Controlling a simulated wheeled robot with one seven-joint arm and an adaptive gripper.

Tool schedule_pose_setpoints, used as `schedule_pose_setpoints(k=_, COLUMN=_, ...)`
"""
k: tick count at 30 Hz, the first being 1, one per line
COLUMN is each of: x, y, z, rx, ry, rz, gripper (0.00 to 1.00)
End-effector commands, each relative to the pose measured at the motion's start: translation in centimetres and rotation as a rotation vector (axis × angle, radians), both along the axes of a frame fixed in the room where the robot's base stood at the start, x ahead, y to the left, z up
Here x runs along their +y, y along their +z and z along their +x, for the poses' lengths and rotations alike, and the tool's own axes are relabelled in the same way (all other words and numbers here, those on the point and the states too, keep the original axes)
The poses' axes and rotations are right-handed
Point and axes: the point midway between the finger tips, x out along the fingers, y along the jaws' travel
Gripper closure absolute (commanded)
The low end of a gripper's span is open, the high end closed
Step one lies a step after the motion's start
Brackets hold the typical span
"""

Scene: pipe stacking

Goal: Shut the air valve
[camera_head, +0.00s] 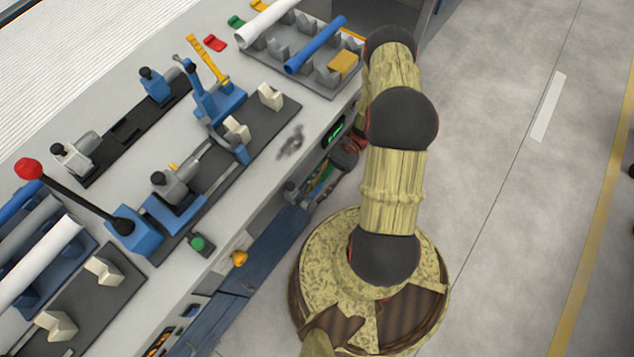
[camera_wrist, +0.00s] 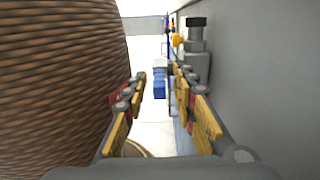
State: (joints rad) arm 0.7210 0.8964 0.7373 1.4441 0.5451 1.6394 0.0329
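A small yellow knob-like fitting (camera_head: 239,258) sticks out from the front of the workbench in the head view. It also shows small and far ahead in the wrist view (camera_wrist: 177,40). It looks like the air valve, but its handle position is too small to tell. A grey fitting with a black top (camera_wrist: 196,42) on the bench wall is nearer in the wrist view. My gripper (camera_wrist: 158,96) has its yellow-padded fingers apart, with nothing between them. In the head view my gripper (camera_head: 317,184) is beside the bench front, up and right of the yellow fitting, apart from it.
The grey bench wall (camera_wrist: 270,70) runs close along the right of the wrist view. Blue drawer fronts (camera_head: 262,250) lie below the bench top. A green button (camera_head: 200,244) and a red-knobbed lever (camera_head: 28,169) are on the bench. The floor at right is open.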

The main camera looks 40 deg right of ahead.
Motion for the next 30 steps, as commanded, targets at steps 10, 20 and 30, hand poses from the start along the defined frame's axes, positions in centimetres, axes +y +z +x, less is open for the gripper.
schedule_pose_setpoints(k=10, x=-0.4, y=0.0, z=0.1, rx=0.0, ry=0.0, rz=0.0, gripper=0.72)
schedule_pose_setpoints(k=20, x=-5.8, y=-0.2, z=1.9, rx=-0.002, ry=-0.002, rz=-0.001, gripper=0.72)
schedule_pose_setpoints(k=30, x=-10.8, y=-0.2, z=3.4, rx=0.0, ry=-0.001, rz=0.001, gripper=0.72)
